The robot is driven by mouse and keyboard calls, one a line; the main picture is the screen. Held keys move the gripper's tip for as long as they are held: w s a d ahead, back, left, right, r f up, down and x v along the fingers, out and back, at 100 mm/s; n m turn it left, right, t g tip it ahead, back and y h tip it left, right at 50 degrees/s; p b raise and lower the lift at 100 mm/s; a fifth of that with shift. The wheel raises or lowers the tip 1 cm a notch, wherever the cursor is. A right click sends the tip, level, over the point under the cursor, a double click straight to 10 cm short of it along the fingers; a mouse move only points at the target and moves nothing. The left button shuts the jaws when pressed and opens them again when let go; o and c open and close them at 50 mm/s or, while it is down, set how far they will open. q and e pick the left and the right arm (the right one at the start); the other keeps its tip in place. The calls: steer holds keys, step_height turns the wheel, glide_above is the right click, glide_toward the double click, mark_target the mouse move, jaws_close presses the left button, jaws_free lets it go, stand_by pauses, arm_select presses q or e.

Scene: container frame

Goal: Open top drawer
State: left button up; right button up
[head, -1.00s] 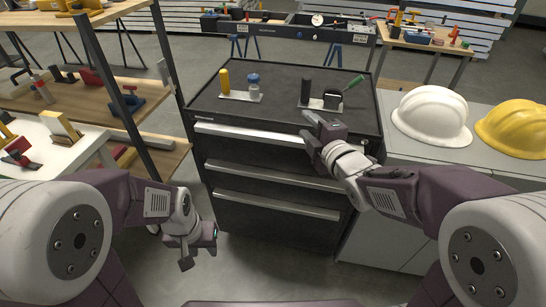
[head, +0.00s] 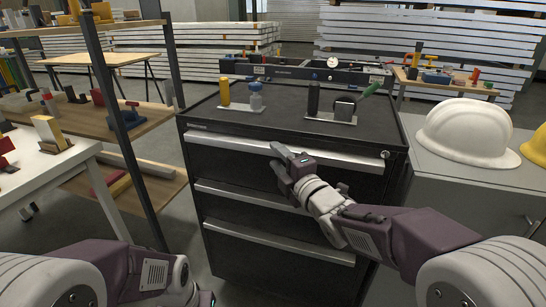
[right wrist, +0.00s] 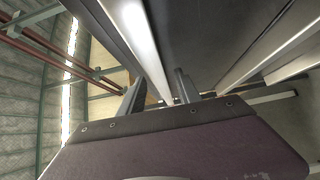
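The dark tool cabinet (head: 225,160) stands in the middle of the head view, its drawers looking shut. The top drawer's long silver handle (head: 230,143) runs across its front just under the top. My right gripper (head: 278,157) is at the middle of this handle. In the right wrist view, the fingers of the right gripper (right wrist: 158,92) are apart, and the bright handle bar (right wrist: 135,25) runs between them. I cannot tell whether they touch it. My left arm is at the bottom left, with its fingers below the picture edge.
Tool holders (head: 241,104) stand on the cabinet top. A grey counter with a white helmet (head: 467,130) adjoins on the right. A shelf post (head: 120,125) and a white table (head: 38,170) are on the left. Lower handles (head: 280,243) lie below.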

steer(key=shift+x, duration=1.45)
jaws_close()
steer(key=shift+s, duration=0.1)
steer(key=shift+f, duration=0.3)
